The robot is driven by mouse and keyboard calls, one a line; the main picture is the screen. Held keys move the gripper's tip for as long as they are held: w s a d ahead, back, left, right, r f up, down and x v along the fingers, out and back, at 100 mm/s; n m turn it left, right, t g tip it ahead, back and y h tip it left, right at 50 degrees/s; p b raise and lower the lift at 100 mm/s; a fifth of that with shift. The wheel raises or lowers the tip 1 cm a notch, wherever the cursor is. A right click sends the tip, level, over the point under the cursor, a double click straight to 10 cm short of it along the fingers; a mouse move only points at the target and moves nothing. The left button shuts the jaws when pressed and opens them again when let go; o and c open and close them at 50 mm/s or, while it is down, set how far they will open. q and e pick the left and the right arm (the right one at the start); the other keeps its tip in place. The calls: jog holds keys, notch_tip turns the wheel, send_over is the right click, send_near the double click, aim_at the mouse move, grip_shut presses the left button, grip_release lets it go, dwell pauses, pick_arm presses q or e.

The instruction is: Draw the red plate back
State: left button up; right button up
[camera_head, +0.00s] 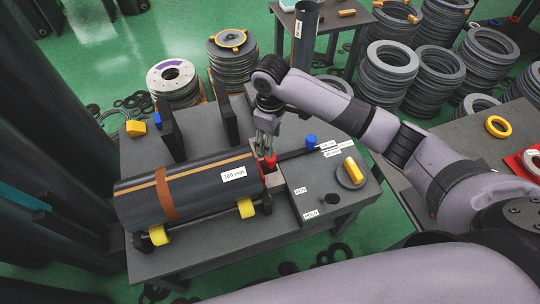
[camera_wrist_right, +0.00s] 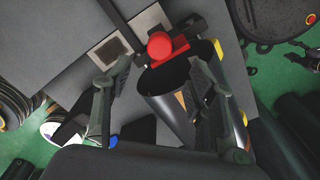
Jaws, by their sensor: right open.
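The red plate (camera_head: 269,163) stands at the right end of a dark cylinder (camera_head: 150,201) marked 160 mm, partly hidden by my right gripper (camera_head: 267,148). In the right wrist view the red plate (camera_wrist_right: 170,55) shows as a bar across the cylinder's open mouth, with a round red knob (camera_wrist_right: 160,45) on it. My right gripper (camera_wrist_right: 160,75) is open there, one finger to each side of the knob in the picture. I cannot tell whether a finger touches it. My left gripper is not in view.
The cylinder lies on a grey table (camera_head: 235,262) beside yellow blocks (camera_head: 245,207). To the right are a box (camera_head: 318,196) labelled RUN and HOLD, a blue knob (camera_head: 311,141) and a yellow handle (camera_head: 352,170). Dark upright plates (camera_head: 171,130) stand behind. Ring stacks (camera_head: 388,75) fill the background.

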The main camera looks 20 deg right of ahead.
send_over(267, 168)
jog(key=d, duration=0.1)
notch_tip(267, 168, down, 9)
jog(key=shift+d, duration=0.1)
jog(key=shift+f, duration=0.2)
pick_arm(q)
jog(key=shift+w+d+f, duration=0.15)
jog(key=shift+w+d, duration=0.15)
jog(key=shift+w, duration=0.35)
pick_arm(e)
jog(key=shift+c, duration=0.2)
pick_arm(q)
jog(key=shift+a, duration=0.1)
pick_arm(e)
grip_shut()
